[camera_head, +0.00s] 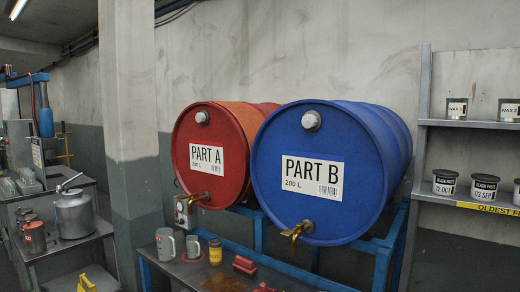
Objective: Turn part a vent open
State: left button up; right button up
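The red Part A drum (209,170) lies on its side on a blue stand, its round end facing me. Its vent looks to be the pale grey cap (202,117) near the top of that end. I cannot tell from here whether the vent is open or shut. A brass tap (198,198) sits low on the same end, beside a small grey box with a red spot (183,214). Neither of my grippers is in view.
The blue Part B drum (318,205) lies close on the right, with its own cap (311,121) and tap (297,231). Jugs (166,246) and red blocks (245,265) stand on the bench below. Shelves with tins (445,182) are at right; a metal can (74,213) is at left.

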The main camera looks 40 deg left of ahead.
aim_at(200, 118)
jog(key=u, duration=1.55)
jog(key=i+j+z, duration=0.3)
jog(key=i+j, duration=0.4)
jog(key=i, duration=0.15)
